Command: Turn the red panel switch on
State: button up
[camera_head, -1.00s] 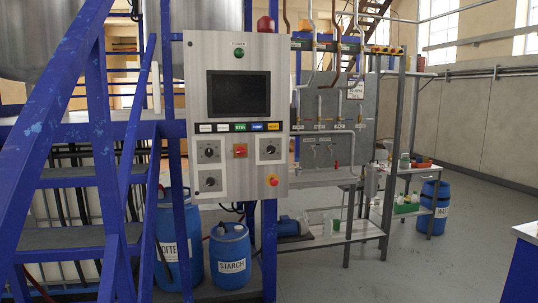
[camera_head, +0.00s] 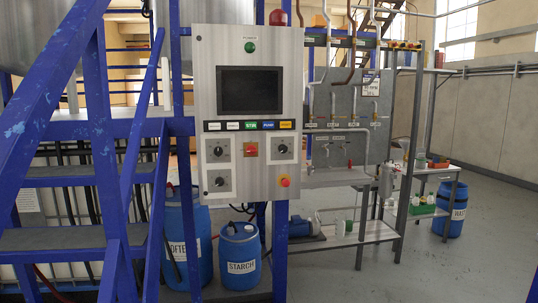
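The red panel switch (camera_head: 251,149) is a small red square with a dark knob. It sits in the middle of the grey metal control panel (camera_head: 204,95), below the row of coloured labels and between two black rotary knobs. Which way the switch is turned is too small to tell. A round red button on a yellow base (camera_head: 285,181) is at the panel's lower right. My gripper is not in view.
Blue stairs (camera_head: 65,176) stand at the left, close to the panel. Below the panel are blue drums, one marked STARCH (camera_head: 238,255). A pipe rack with a metal shelf (camera_head: 340,178) is to the right. The grey floor (camera_head: 450,270) at the right is clear.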

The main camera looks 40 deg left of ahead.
aim_at(251, 150)
jog(key=i, duration=2.4)
jog(key=u, duration=2.75)
